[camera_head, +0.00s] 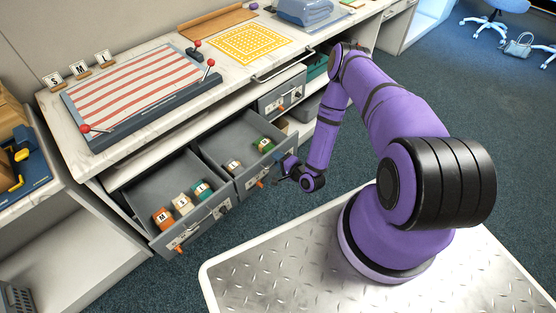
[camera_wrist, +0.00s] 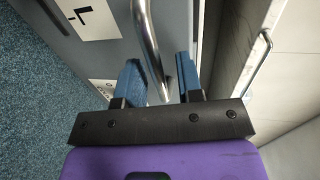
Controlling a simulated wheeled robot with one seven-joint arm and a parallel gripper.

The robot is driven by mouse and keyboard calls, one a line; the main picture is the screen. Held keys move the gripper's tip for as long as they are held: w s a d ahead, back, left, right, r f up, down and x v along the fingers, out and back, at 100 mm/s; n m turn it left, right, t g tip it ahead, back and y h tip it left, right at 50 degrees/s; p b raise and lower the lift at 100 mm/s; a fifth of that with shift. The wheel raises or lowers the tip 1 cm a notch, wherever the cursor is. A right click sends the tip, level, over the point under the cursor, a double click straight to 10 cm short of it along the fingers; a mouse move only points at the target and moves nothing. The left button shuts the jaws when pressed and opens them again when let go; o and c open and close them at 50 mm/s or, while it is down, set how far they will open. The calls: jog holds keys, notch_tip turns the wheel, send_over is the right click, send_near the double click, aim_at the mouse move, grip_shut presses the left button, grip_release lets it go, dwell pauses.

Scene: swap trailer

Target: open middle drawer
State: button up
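The middle drawer (camera_head: 222,137) stands pulled out in the head view, with a few small labelled containers inside, such as a green-topped one (camera_head: 263,145). My gripper (camera_head: 285,172) is at the right end of its front. In the wrist view, my gripper's blue fingers (camera_wrist: 161,70) stand apart on either side of a metal bar handle (camera_wrist: 146,35). A gap shows between the handle and the right finger. The grey drawer front there carries a white label (camera_wrist: 92,15) with a black letter that looks like an L. The contact with the handle is partly hidden.
The left drawer (camera_head: 160,190) is also pulled out, holding several labelled containers. The right drawer (camera_head: 282,94) sits farther back under the counter (camera_head: 150,122). A striped board (camera_head: 140,90) lies on top.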

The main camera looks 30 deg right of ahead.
jog(key=v, duration=1.1)
dwell(0.6)
